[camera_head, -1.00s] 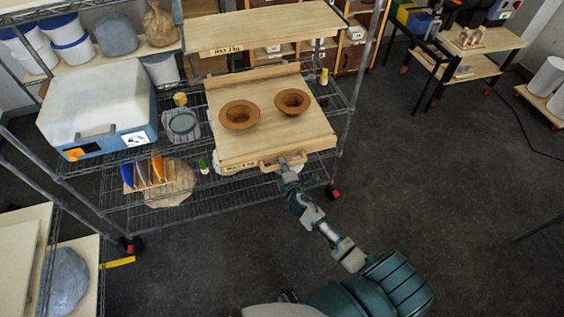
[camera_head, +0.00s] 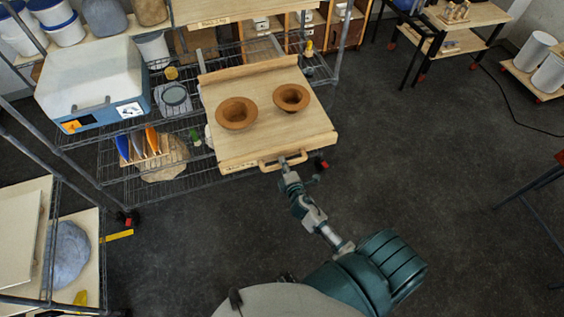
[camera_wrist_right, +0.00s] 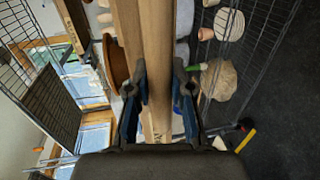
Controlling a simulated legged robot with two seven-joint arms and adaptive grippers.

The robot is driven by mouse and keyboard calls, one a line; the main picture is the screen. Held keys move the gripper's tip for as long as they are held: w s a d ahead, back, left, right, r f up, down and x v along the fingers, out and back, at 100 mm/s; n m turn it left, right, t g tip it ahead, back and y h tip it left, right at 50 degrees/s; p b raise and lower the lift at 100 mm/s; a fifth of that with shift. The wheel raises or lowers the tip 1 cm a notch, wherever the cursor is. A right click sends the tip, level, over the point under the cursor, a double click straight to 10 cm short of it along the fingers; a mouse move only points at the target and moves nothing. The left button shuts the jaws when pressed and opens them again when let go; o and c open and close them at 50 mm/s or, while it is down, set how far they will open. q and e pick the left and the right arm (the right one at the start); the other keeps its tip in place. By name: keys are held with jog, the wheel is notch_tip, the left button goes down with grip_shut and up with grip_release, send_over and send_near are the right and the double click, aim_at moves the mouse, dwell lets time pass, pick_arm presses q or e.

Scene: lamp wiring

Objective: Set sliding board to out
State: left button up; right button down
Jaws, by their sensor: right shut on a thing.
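The sliding board (camera_head: 285,130) is a light wooden board with a raised back rail and a front handle (camera_head: 270,166). It juts out well past the front of the wire shelf. Two brown bowls, left (camera_head: 236,113) and right (camera_head: 291,97), stand upright on it. My right gripper (camera_head: 290,160) is shut on the handle at the board's front edge. In the right wrist view its two fingers (camera_wrist_right: 160,100) lie either side of the wooden piece. My left gripper is not in view.
On the wire shelf (camera_head: 115,190), a white and blue box (camera_head: 90,85) stands left of the board. Colored upright pieces (camera_head: 140,144) sit on the lower shelf. Another rack (camera_head: 40,230) stands at the front left. The dark floor (camera_head: 430,190) to the right is clear.

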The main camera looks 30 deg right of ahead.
jog(key=shift+s+a+f, duration=0.1)
jog(key=shift+s+f, duration=0.15)
jog(key=shift+f, duration=0.2)
jog(key=c, duration=1.2)
grip_release()
jog(key=shift+o, duration=1)
jog(key=shift+s+r, duration=0.1)
jog(key=shift+r, duration=0.2)
jog(key=v, duration=1.2)
